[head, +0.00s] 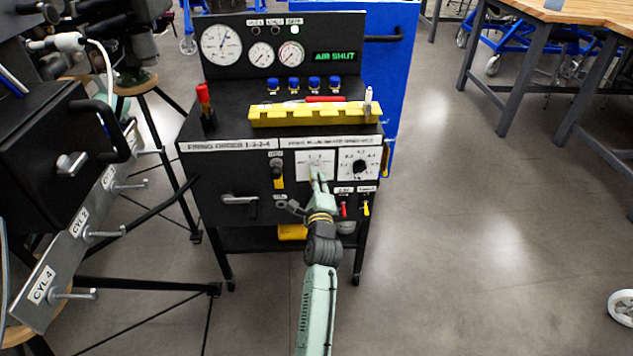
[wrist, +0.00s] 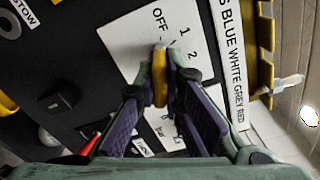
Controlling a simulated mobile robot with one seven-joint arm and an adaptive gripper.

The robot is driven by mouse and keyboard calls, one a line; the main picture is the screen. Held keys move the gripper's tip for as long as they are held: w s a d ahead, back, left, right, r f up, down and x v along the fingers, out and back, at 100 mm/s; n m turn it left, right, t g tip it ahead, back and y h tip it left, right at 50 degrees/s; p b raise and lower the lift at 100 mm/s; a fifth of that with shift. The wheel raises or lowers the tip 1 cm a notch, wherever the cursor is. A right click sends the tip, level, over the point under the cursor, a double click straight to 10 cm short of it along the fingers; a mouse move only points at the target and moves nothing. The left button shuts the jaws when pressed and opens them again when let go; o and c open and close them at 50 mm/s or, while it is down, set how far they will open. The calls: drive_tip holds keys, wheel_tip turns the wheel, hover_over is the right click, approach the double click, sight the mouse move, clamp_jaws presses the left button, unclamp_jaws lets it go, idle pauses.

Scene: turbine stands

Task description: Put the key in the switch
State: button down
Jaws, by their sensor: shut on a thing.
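My gripper (head: 317,178) is stretched out to the front panel of the black console. In the wrist view my gripper (wrist: 162,70) is shut on the yellow key (wrist: 160,82), which stands between the two fingertips. The switch (wrist: 128,40) is a white plate marked OFF, 1, 2 and further on; in the head view the switch plate (head: 303,157) is partly behind my gripper. The key's tip points at the middle of the plate. The fingers hide the switch's slot, so I cannot tell whether the tip is in it.
A second dial (head: 359,167) sits right of the switch plate. A black knob with a yellow tag (head: 278,172) is to the left.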

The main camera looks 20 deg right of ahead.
drive_tip(key=shift+w+r, duration=0.15)
drive_tip(key=shift+r, duration=0.15)
drive_tip(key=c, duration=1.9)
unclamp_jaws()
drive_tip(key=shift+f, duration=0.2)
drive_tip(key=shift+o, duration=1.3)
drive_tip(key=shift+o, duration=0.9)
drive_tip(key=shift+f, duration=0.1)
drive_tip(key=p+v, duration=0.3)
drive_tip(key=v, duration=0.4)
